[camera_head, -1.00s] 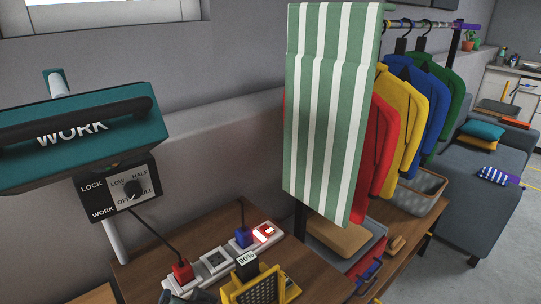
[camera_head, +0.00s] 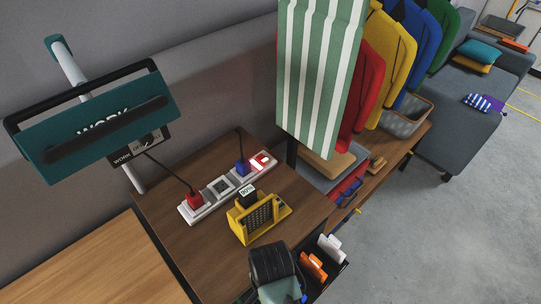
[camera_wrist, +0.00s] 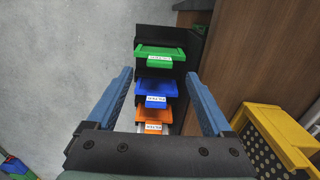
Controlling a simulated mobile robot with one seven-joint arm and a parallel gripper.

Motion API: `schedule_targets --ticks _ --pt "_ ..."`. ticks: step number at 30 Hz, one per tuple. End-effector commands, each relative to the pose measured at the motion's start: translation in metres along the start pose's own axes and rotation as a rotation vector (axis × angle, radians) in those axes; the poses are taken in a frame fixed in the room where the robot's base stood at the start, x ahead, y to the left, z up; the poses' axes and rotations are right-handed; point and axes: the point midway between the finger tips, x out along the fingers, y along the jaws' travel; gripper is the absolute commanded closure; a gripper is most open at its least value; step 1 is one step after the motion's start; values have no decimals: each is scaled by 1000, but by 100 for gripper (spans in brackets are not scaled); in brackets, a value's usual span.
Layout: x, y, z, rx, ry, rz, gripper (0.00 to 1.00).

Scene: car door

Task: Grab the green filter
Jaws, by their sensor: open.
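The green filter (camera_wrist: 160,52) is the farthest of several coloured pieces with white labels in a black holder (camera_wrist: 183,38) in the wrist view. The blue filter (camera_wrist: 157,89) and orange filter (camera_wrist: 154,115) sit nearer my gripper. My gripper (camera_wrist: 159,74) is open, its two blue fingers on either side of the holder in this view, with nothing held. The green filter appears beyond the fingertips; the depth gap is unclear. In the head view an orange filter (camera_head: 313,266) and white filter (camera_head: 330,247) show at the table's front edge; my dark wrist covers the rest.
A yellow box with a perforated face (camera_head: 258,220) stands on the brown table (camera_head: 200,240), close to the right finger in the wrist view. A power strip (camera_head: 222,187) with plugs lies behind it. A teal WORK lamp (camera_head: 100,125) overhangs the left. Grey floor (camera_head: 420,240) is clear at right.

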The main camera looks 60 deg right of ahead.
Motion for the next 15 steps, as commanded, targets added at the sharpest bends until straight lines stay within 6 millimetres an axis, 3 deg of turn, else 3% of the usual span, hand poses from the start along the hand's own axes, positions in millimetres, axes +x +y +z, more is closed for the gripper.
schedule_targets --ticks 8,15 --pt "23 1 0 0 0 0 15" --pt "58 1 2 0 0 0 15"
